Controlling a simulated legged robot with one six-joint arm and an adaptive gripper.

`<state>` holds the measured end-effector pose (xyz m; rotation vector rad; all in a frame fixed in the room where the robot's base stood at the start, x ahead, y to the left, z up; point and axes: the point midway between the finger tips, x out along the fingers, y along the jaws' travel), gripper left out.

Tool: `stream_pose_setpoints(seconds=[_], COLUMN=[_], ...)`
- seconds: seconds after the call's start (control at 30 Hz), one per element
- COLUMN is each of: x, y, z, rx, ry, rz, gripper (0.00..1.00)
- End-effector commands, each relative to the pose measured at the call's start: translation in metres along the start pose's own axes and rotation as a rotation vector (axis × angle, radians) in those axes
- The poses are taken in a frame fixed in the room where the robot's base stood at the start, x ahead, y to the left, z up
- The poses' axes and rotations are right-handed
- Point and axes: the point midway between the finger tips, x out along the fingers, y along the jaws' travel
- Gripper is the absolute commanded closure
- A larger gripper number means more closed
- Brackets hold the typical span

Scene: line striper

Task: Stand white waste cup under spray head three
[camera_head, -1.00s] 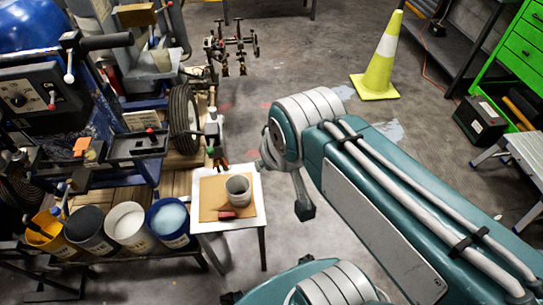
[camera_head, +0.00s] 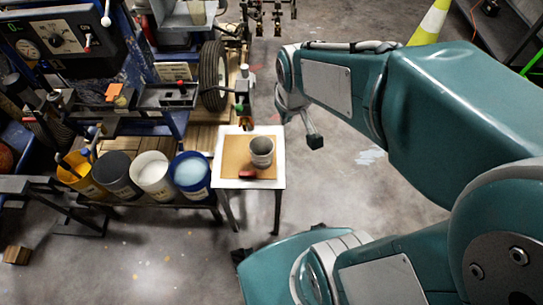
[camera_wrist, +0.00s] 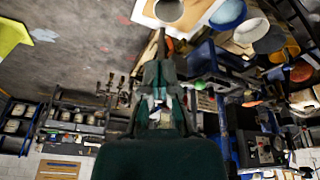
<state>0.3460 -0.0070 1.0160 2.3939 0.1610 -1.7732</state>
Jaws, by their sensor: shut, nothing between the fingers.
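A greyish-white cup (camera_head: 261,152), which looks like the waste cup, stands upright on a tan board on the small white-topped table (camera_head: 225,182). It also shows at the top edge of the wrist view (camera_wrist: 170,10), partly cut off. My gripper (camera_wrist: 160,75) is shut and empty, apart from the cup. In the head view my arm's end is right of the table and above it in the picture. Several spray heads (camera_head: 277,14) hang at the top edge of the head view, partly cut off. I cannot tell which is number three.
A small red object (camera_head: 247,173) lies beside the cup. Several paint buckets, including a blue one (camera_head: 191,176), stand left of the table. The striper's black tyre (camera_head: 213,75) is behind. A yellow cone (camera_head: 430,22) is partly behind my arm. Floor below the buckets is mostly clear.

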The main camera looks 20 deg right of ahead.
Motion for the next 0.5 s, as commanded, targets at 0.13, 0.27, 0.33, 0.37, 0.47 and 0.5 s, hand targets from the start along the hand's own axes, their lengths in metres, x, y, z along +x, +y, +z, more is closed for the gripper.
stream_pose_setpoints(seconds=[0.13, 0.27, 0.33, 0.37, 0.47, 0.5], x=[0.045, 0.085, 0.107, 0.117, 0.149, 0.163], y=[0.004, 0.007, 0.009, 0.009, 0.01, 0.01], z=[-0.007, -0.01, -0.009, -0.008, -0.003, 0.0], rx=[-0.054, -0.104, -0.13, -0.141, -0.179, -0.194], ry=[-0.066, -0.113, -0.139, -0.15, -0.186, -0.202], rz=[-0.014, -0.028, -0.037, -0.041, -0.056, -0.062], gripper=[1.0, 1.0, 1.0, 1.0, 1.0, 1.0])
